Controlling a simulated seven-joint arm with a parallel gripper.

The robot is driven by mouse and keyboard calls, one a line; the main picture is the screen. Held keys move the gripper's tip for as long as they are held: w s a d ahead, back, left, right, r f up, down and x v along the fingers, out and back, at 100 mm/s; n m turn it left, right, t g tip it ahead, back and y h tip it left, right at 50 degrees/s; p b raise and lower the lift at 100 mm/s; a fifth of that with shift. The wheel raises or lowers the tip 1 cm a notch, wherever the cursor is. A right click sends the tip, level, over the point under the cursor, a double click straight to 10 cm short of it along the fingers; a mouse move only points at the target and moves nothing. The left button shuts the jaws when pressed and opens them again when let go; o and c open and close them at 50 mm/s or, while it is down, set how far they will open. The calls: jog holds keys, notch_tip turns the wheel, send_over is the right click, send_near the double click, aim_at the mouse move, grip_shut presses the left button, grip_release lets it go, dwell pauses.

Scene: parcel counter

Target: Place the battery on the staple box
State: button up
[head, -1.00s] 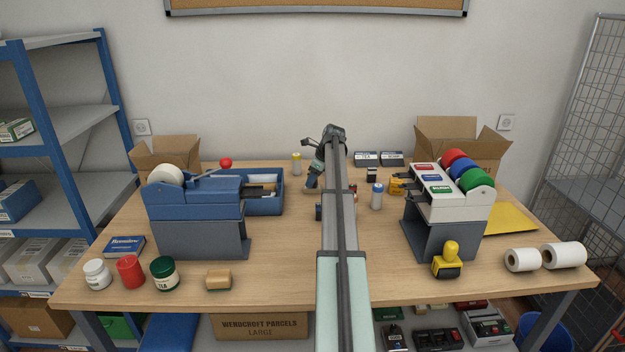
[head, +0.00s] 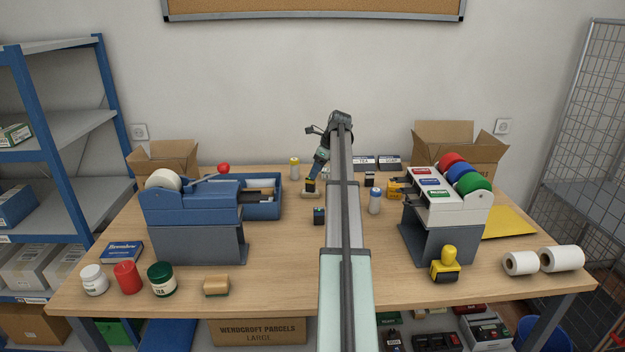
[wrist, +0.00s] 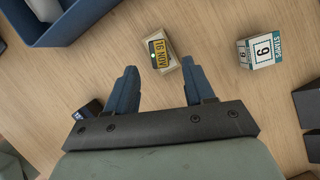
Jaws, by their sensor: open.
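I take the small dark block with a blue label (head: 319,215) for the battery; it stands on the table left of my arm. In the wrist view a dark block (wrist: 90,108), likely the same one, sits outside the left finger, partly hidden. A white and teal box marked 9 (wrist: 262,52), which I take for the staple box, stands on the table right of the fingers.
A blue tray (wrist: 48,38) is at upper left. In the head view a blue-capped bottle (head: 375,204) and a black block (head: 370,181) stand right of my arm.

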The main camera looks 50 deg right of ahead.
jog(key=shift+v, duration=2.55)
